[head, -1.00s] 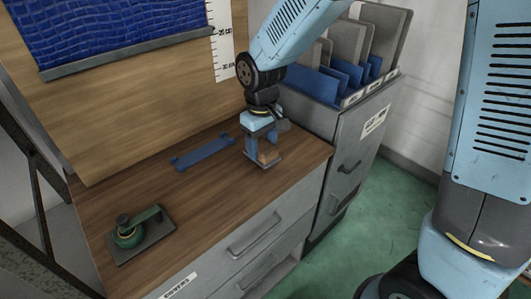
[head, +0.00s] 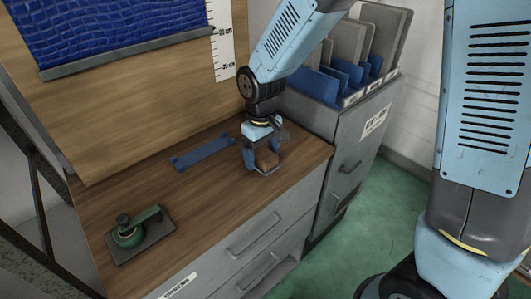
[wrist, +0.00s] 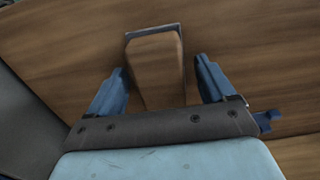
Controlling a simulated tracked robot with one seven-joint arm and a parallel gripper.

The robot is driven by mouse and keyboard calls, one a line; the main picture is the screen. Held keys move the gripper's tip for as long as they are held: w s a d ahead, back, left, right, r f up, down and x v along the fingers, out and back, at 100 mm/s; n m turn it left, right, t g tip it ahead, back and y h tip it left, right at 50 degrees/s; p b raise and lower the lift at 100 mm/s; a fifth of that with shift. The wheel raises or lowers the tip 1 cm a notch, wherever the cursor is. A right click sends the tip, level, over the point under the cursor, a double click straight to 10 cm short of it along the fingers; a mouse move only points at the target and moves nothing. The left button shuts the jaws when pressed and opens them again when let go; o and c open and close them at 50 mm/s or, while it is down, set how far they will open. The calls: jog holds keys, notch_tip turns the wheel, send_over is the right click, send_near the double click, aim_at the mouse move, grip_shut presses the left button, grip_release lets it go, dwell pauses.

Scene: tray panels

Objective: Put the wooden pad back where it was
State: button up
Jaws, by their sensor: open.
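The wooden pad (head: 267,160) is near the right front edge of the brown worktop, below my gripper (head: 262,160). In the wrist view the pad (wrist: 158,68) is a light wooden block with a thin grey border along its far end and right side. My gripper (wrist: 160,82) is open, with one blue finger on each side of the pad. A gap shows between the pad and each finger. The near end of the pad is hidden by the gripper body. I cannot tell whether the grey border belongs to the pad or to something under it.
A blue strip bracket (head: 203,153) lies on the worktop (head: 175,195) left of the gripper. A green round tool on a dark plate (head: 128,235) is at the left front. A grey cabinet with upright panels (head: 350,110) stands at the right. The worktop's middle is clear.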

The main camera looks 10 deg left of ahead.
aim_at(262, 152)
notch_tip(262, 152, up, 12)
dwell(0.5)
jog(key=s+d+r+m+t, duration=0.2)
jog(key=s+d+r+m, duration=0.1)
jog(key=d, duration=0.7)
jog(key=s+d+r+m+t, duration=0.1)
jog(key=s+d+r+m, duration=0.2)
jog(key=d, duration=0.8)
jog(key=s+d+r+m+t, duration=0.2)
jog(key=s+d+r+m, duration=0.2)
jog(key=d, duration=0.6)
jog(key=shift+s+d+r+t, duration=0.2)
jog(key=shift+s+r+t, duration=0.15)
jog(key=shift+r, duration=0.35)
jog(key=shift+c, duration=0.4)
